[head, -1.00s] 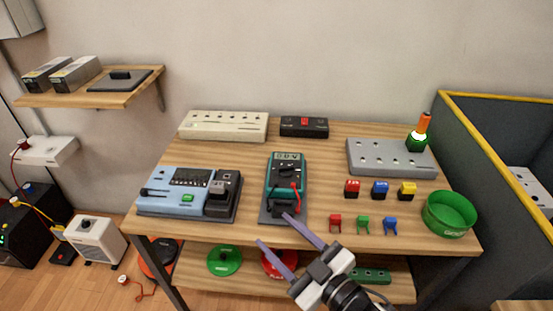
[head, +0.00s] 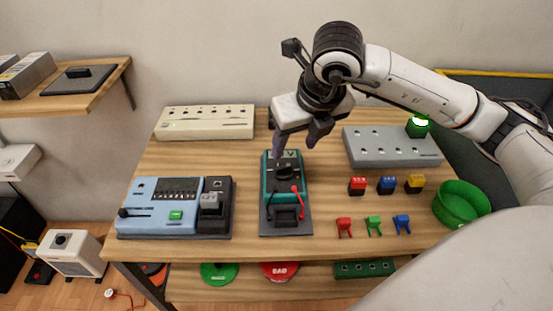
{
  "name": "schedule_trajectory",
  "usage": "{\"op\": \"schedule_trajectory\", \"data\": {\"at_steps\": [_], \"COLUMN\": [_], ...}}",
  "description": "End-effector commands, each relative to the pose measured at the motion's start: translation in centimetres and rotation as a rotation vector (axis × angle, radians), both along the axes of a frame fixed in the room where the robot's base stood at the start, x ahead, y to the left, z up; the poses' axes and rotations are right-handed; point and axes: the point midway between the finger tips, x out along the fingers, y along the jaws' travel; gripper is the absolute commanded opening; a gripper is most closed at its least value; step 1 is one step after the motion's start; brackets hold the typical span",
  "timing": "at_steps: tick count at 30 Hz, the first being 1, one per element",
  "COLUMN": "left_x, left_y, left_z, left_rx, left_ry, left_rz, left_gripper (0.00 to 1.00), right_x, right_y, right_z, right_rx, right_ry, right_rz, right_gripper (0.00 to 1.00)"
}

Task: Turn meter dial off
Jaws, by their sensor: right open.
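The meter (head: 269,186) is a teal unit on a grey base plate near the front middle of the table. Its black dial (head: 287,172) shows on its upper face, with red and black leads below. The meter's display is partly covered by my gripper, and I cannot read the dial's setting. My right gripper (head: 297,146) is open and empty, pointing down just above and behind the dial, with its purple-grey fingers apart. I cannot see any contact with the dial. My left gripper is not in view.
A blue device (head: 150,222) stands left of the meter. A cream strip (head: 207,123) and a grey socket panel (head: 390,147) lie at the back. Several small coloured plugs and clips and a green bowl (head: 461,204) are on the right. Bare wood surrounds the meter.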

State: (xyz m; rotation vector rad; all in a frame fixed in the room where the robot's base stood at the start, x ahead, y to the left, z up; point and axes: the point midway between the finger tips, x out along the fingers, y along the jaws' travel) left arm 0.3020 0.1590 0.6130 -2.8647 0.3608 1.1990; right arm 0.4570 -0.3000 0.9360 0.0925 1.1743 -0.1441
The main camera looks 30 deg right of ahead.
Motion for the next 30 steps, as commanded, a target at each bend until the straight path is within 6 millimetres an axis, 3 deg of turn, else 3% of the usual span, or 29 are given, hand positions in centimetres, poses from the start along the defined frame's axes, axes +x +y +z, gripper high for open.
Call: {"op": "schedule_trajectory", "data": {"at_steps": [15,21,30], "left_x": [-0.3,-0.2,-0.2], "left_y": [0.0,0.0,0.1], "left_z": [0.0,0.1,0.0], "left_rx": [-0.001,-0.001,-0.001], "left_ry": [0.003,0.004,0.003], "left_rz": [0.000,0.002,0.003], "left_gripper": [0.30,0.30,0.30], "right_x": [3.1,3.7,3.8], "right_y": [-0.4,-0.5,-0.5], "right_z": [-7.8,-9.1,-9.3], "right_rx": [0.003,0.003,0.003], "right_ry": [0.004,0.002,0.002], "right_rz": [0.003,0.003,0.004], "right_gripper": [0.52,0.52,0.48]}}
